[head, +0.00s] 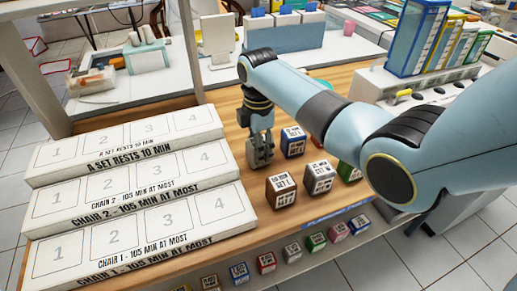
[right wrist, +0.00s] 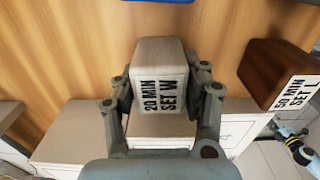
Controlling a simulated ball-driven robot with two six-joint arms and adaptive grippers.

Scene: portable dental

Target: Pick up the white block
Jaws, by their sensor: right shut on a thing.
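A white block (right wrist: 160,72) with the black print "20 MIN SET W" sits between the fingers of my right gripper (right wrist: 164,92) in the right wrist view. The fingers touch it on both sides. In the head view my right gripper (head: 261,158) points down over the wooden table, just right of the white stepped board, and the block is mostly hidden by the fingers there. I cannot tell whether the block is clear of the table.
A brown block (head: 281,191), a grey block (head: 319,177) and a blue block (head: 293,142) stand close to the right gripper. The brown one also shows in the right wrist view (right wrist: 265,68). The white stepped board (head: 130,190) with numbered squares fills the left, its squares empty.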

